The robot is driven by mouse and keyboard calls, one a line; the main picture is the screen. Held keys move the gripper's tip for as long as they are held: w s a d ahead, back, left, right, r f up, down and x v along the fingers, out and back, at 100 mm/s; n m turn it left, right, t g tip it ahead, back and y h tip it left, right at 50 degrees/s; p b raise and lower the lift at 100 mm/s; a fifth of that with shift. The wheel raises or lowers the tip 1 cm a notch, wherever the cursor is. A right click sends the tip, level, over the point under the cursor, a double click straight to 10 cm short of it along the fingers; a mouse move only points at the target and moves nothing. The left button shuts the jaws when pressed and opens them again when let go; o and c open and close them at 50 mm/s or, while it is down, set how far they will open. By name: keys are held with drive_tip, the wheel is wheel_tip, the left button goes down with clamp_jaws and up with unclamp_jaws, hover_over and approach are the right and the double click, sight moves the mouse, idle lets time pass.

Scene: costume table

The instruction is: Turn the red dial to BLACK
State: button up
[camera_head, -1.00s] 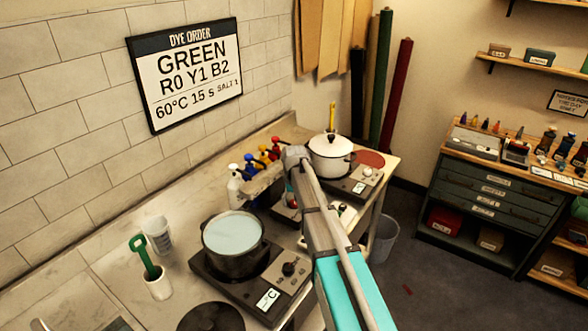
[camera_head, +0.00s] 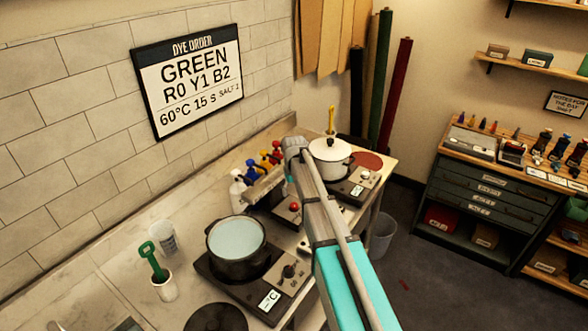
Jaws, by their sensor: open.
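A small red dial (camera_head: 294,207) sits on a dark box on the counter, just left of my arm, between the pot with pale liquid and the white lidded pot. The marks around the dial are too small to read, so its setting cannot be told. My grey and turquoise arm rises from the lower right to a bend above the counter, near the bottle rack. My gripper is not visible; the end of the arm is hidden behind the nearer link. I cannot tell whether anything touches the dial.
A dark pot (camera_head: 236,250) of pale liquid stands on a hot plate at front left. A white lidded pot (camera_head: 330,160) stands behind the arm. Coloured pump bottles (camera_head: 265,163) line the wall side. A white cup (camera_head: 166,288) holds a green-handled tool. A bin (camera_head: 382,232) stands on the floor.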

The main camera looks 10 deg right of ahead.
sight(294, 204)
wheel_tip(294, 204, up, 8)
drive_tip(key=p, duration=0.7)
drive_tip(key=shift+f, duration=0.25)
drive_tip(key=s+f+b, duration=0.2)
drive_tip(key=s, duration=0.7)
drive_tip(key=s+d+f+m+b, duration=0.1)
drive_tip(key=s+f+b, duration=0.2)
drive_tip(key=s, duration=0.5)
drive_tip(key=s+f+m+b, duration=0.1)
drive_tip(key=s+f+b, duration=0.1)
drive_tip(key=s, duration=0.7)
drive_tip(key=shift+s+d+f, duration=0.2)
drive_tip(key=shift+s+d, duration=0.1)
drive_tip(key=shift+s, duration=0.05)
